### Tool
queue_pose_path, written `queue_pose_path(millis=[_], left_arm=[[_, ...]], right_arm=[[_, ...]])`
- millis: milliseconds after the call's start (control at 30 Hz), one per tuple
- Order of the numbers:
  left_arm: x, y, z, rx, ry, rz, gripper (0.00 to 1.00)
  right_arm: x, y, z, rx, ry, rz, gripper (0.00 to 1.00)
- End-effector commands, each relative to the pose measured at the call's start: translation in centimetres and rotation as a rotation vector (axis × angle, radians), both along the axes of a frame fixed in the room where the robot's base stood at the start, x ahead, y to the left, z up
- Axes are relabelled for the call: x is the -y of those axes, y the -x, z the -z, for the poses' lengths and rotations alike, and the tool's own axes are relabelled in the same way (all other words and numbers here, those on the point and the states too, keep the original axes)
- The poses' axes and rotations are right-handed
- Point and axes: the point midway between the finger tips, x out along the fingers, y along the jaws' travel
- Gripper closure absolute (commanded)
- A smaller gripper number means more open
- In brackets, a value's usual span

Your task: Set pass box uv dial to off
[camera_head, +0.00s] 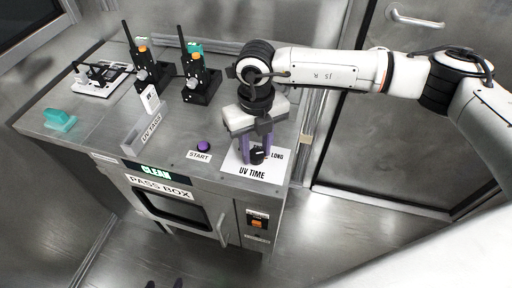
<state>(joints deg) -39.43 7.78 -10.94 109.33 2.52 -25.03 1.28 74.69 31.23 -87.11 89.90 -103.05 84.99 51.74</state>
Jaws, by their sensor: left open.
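The pass box (110,166) has a steel top with a white UV TIME label plate (262,174). On the plate is a black UV dial (257,157). The word LONG shows to its right; the other dial markings are hidden behind my gripper. My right gripper (257,152) comes down from above, with one purple finger on each side of the dial, shut on it. The dial's pointer direction is too small to tell. Two dark tips at the bottom edge appear to be my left gripper (164,284), apart and empty, well away from the dial.
A purple START button (204,146) sits left of the dial. A UV PASS holder (145,136), two black radios (200,80), a teal item (60,120) and a white rack (103,78) stand on the top. A closed door (395,110) is at right.

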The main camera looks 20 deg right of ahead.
Motion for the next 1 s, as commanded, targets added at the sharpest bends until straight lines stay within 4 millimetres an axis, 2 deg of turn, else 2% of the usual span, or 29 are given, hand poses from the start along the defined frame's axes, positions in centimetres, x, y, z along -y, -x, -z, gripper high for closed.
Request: queue_pose_path(millis=[33,133,567,1000], left_arm=[[0.0,0.0,0.0,0.001,0.000,0.000,0.51],[0.0,0.0,-0.1,0.001,0.000,0.000,0.51],[0.0,-0.2,1.1,0.004,0.001,0.000,0.51],[0.3,-0.4,4.4,0.005,-0.003,0.010,0.51]], right_arm=[[0.0,0.0,0.0,0.000,0.000,0.000,0.76],[0.0,0.0,0.0,0.000,0.000,0.000,0.92],[0.0,-0.1,0.2,0.003,0.000,-0.094,0.92],[0.0,-0.1,0.3,0.005,0.000,-0.470,0.92]])
